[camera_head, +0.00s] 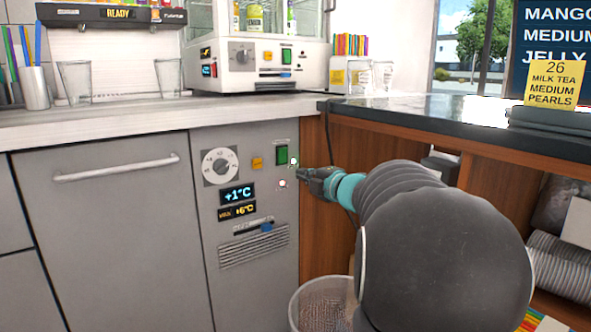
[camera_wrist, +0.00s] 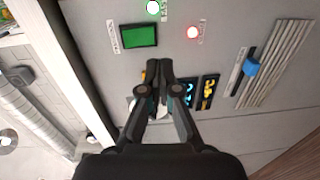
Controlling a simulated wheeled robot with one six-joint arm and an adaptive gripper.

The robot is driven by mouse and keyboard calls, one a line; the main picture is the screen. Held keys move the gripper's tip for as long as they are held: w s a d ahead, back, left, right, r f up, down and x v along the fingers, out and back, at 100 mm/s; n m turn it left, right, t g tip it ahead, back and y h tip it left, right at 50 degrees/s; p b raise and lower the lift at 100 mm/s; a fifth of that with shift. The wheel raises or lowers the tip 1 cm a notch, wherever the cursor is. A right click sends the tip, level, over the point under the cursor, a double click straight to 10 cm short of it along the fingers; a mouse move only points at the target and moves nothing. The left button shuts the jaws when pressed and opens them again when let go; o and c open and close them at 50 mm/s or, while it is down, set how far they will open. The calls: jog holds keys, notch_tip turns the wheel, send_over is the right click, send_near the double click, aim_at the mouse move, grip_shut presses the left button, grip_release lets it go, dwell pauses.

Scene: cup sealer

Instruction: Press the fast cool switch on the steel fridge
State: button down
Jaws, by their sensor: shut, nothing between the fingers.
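The steel fridge (camera_head: 110,230) stands under the counter, with a control panel on its right part. The panel has a green switch (camera_head: 282,155), a small orange button (camera_head: 257,163), a white dial (camera_head: 220,166) and a blue slider (camera_head: 266,227). The labels are too small to read, so I cannot tell which is marked fast cool. My gripper (camera_head: 301,174) is shut and empty in front of the panel's right edge. In the wrist view its fingertips (camera_wrist: 158,68) lie below the green switch (camera_wrist: 139,36) and mostly hide the orange button and the dial.
A green light and a red light (camera_head: 282,183) glow near the green switch. Two displays (camera_head: 238,195) and a vent (camera_head: 254,247) sit lower. A bin (camera_head: 308,300) stands on the floor close by. A white appliance (camera_head: 268,70) with similar controls stands on the counter above.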

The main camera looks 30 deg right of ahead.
jog(key=s, duration=0.5)
jog(key=shift+s+d+f, duration=0.25)
jog(key=shift+s+f, duration=0.05)
jog(key=shift+f, duration=0.05)
jog(key=shift+d, duration=0.1)
